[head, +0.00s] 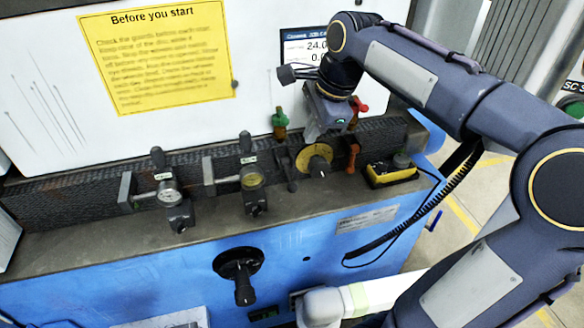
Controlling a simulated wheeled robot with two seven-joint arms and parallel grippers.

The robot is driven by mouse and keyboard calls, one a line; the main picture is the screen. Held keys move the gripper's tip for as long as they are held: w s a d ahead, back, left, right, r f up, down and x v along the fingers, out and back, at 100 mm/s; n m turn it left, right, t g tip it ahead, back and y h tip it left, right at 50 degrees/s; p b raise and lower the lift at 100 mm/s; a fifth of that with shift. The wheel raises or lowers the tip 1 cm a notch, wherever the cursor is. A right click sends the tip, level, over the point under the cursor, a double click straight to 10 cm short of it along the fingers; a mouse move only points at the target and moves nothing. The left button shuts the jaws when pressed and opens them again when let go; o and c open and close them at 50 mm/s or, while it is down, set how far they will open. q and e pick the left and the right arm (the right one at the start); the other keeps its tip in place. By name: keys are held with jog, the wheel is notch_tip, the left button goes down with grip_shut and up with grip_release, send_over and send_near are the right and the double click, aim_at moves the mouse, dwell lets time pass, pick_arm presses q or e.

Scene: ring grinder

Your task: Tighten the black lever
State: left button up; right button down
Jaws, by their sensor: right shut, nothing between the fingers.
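A black lever (287,170) hangs at the front of the machine's dark ledge, just left of a round yellow dial (316,160). Other black handles show: one by each of the two gauges and a crank (241,278) on the blue front. I cannot tell for certain which one the task means. My right gripper (318,138) comes in from the upper right and points down above the yellow dial, right of the lever. It is shut and empty. Contact with the dial cannot be made out. My left gripper is not in view.
Gauges (168,192) and (251,178) with upright handles stand left of the lever. A green knob (280,120), a red knob (359,108) and an orange lever (352,153) crowd around my gripper. A yellow-and-black box (391,174) sits at the right end.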

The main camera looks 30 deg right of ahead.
aim_at(291, 178)
jog(key=x, duration=1.4)
jog(key=f+t+b, duration=0.1)
jog(key=b, duration=0.1)
jog(key=shift+s+b, duration=0.15)
jog(key=shift+b, duration=0.25)
notch_tip(291, 178, down, 5)
jog(key=t+b, duration=0.3)
jog(key=b, duration=0.6)
jog(key=t+h+b, duration=0.1)
jog(key=t+b, duration=0.2)
jog(key=b, duration=0.7)
jog(key=shift+s+r+n+h, duration=0.1)
jog(key=shift+r+n+h, duration=0.05)
jog(key=shift+n+h, duration=0.2)
jog(key=t+b, duration=0.2)
jog(key=b, duration=0.4)
jog(key=w+f+t+b, duration=0.1)
jog(key=t+b, duration=0.1)
jog(key=b, duration=0.4)
jog(key=w+f+n+t+b, duration=0.1)
jog(key=t+b, duration=0.1)
jog(key=b, duration=0.5)
jog(key=shift+d+t+h, duration=0.25)
jog(key=shift+t, duration=0.05)
jog(key=shift+w+r+b, duration=0.1)
jog(key=shift+w+b, duration=0.1)
jog(key=shift+b, duration=0.35)
